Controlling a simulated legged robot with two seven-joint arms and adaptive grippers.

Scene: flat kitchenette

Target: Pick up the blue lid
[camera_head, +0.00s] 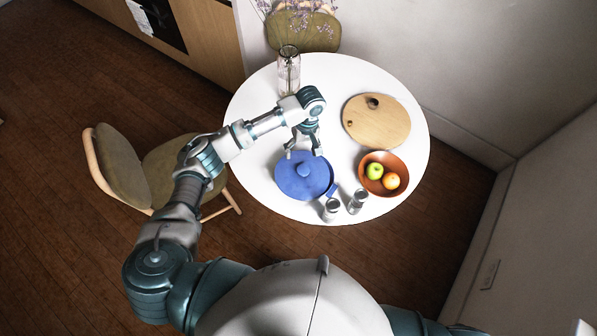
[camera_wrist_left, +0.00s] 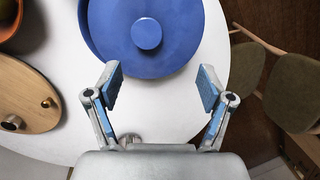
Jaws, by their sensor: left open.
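The blue lid (camera_head: 290,181) is round with a raised knob (camera_head: 304,170) in its middle and lies on the white table. It also shows in the left wrist view (camera_wrist_left: 185,42), with the knob (camera_wrist_left: 146,33) ahead of the fingers. My left gripper (camera_head: 304,152) is open and empty at the far edge of the lid. In the left wrist view its fingers (camera_wrist_left: 158,87) stand apart, with the knob beyond the gap between them. Whether they touch the lid cannot be told. My right gripper does not show.
On the round white table (camera_head: 255,105) stand a round wooden board (camera_head: 385,130), a brown bowl (camera_head: 402,162) with fruit, two shakers (camera_head: 355,202) and a glass vase (camera_head: 288,72). A chair (camera_head: 112,165) stands left. The table's left part is clear.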

